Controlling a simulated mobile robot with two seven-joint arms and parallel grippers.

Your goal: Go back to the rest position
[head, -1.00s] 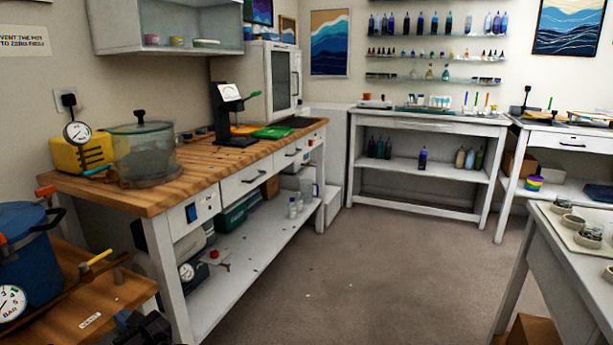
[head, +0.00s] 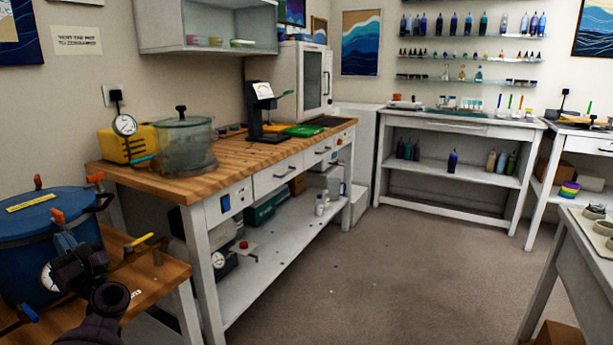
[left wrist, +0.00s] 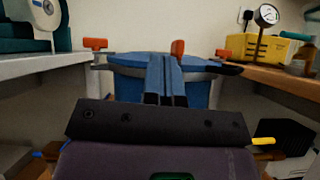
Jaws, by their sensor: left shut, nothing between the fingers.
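My left gripper (head: 64,240) is dark and reaches in from the lower left of the head view, in front of the blue pressure pot (head: 28,245). In the left wrist view its two fingers (left wrist: 166,75) lie side by side, shut with nothing between them. The pot (left wrist: 125,88) stands beyond the fingers there, which hide part of it; I cannot tell how far apart they are. My right gripper is not in view.
A wooden-topped workbench (head: 230,160) bears a clear lidded chamber (head: 185,145) and a yellow pump (head: 140,148).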

